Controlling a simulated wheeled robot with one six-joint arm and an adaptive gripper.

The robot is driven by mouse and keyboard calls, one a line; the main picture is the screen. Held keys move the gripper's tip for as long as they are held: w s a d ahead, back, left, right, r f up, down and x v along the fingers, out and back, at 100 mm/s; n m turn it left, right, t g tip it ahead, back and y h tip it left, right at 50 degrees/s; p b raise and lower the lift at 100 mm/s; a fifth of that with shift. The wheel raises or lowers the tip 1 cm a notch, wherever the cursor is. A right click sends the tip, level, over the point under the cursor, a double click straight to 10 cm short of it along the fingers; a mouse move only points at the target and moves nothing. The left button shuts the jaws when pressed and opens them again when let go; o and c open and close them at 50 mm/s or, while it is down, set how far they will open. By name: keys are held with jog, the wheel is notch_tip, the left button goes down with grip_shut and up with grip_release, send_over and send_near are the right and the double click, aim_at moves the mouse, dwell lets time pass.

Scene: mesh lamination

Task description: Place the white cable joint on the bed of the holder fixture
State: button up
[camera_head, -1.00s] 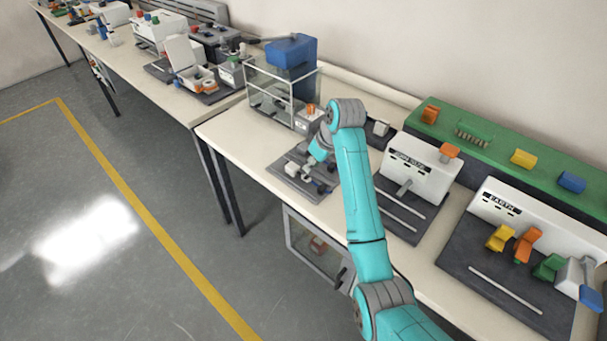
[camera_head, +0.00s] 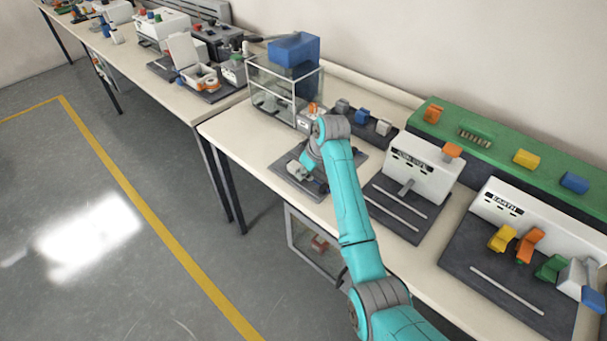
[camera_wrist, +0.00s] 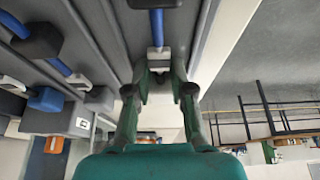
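The white cable joint (camera_wrist: 158,56) shows in the wrist view on a blue cable (camera_wrist: 157,28), over a dark grey grooved surface. The tips of my gripper (camera_wrist: 160,78) stand on either side of the joint's near end. I cannot tell whether they touch it. In the head view a dark fixture plate (camera_head: 286,177) lies near the table's front left corner, with small white and grey parts on it. My gripper (camera_head: 312,160) is low over this plate and partly hidden by my arm. The holder bed cannot be made out clearly.
A clear box (camera_head: 272,85) with a blue block (camera_head: 293,48) on it stands behind the fixture. Small blocks on a dark strip (camera_head: 372,127) lie behind my arm. A white labelled unit (camera_head: 420,167) stands to the right. A bare table strip lies in front of the fixture.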

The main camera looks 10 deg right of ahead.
grip_shut()
jog(key=shift+r, duration=0.1)
